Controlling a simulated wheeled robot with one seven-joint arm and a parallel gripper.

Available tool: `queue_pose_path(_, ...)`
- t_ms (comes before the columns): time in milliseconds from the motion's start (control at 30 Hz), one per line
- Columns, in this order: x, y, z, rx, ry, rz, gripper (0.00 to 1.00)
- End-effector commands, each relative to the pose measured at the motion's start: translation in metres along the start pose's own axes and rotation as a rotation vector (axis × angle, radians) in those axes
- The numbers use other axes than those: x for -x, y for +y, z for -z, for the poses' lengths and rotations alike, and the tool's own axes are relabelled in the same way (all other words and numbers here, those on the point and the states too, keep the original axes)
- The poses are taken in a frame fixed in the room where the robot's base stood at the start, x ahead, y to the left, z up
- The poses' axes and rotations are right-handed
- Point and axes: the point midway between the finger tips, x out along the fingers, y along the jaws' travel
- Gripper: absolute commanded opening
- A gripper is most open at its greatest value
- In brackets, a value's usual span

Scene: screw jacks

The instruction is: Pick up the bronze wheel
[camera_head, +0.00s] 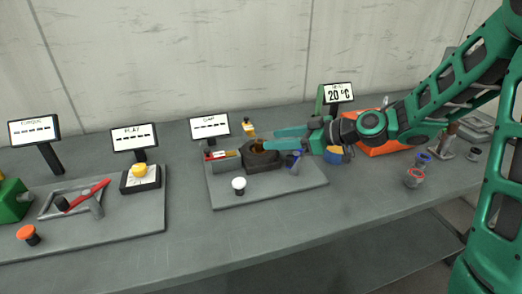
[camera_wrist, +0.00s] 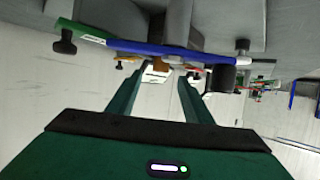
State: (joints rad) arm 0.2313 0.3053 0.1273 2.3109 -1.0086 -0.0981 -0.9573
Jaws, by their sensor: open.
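A dark block (camera_head: 262,160) stands on the middle grey board, under the "GAP" display. A small bronze-brown part (camera_head: 257,147) shows at its top and looks like the bronze wheel; its shape is too small to make out. My gripper (camera_head: 267,140) reaches in from the right with its two green fingers apart, close to the bronze part. In the wrist view my open fingers (camera_wrist: 167,72) have nothing visibly held between them. A brownish patch (camera_wrist: 160,63) shows near their tips there, and I cannot tell if they touch it.
The GAP display (camera_head: 209,127) stands behind the block. A grey tray (camera_head: 223,161) with small items is left of it, a white-topped knob (camera_head: 239,185) in front. A blue-grey piece (camera_head: 293,162) and a blue-and-yellow container (camera_head: 336,154) lie right. An orange bin (camera_head: 378,146) stands beyond my wrist.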

Motion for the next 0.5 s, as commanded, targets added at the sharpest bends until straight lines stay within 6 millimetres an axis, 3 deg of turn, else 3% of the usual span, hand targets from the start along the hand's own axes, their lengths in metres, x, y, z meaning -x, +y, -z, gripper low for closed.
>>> queue_pose_path(233, -0.035, 0.0, -0.001, -0.001, -0.001, 0.003, 0.46)
queue_pose_path(500, -0.04, 0.001, 0.0, 0.0, 0.0, -0.001, 0.46)
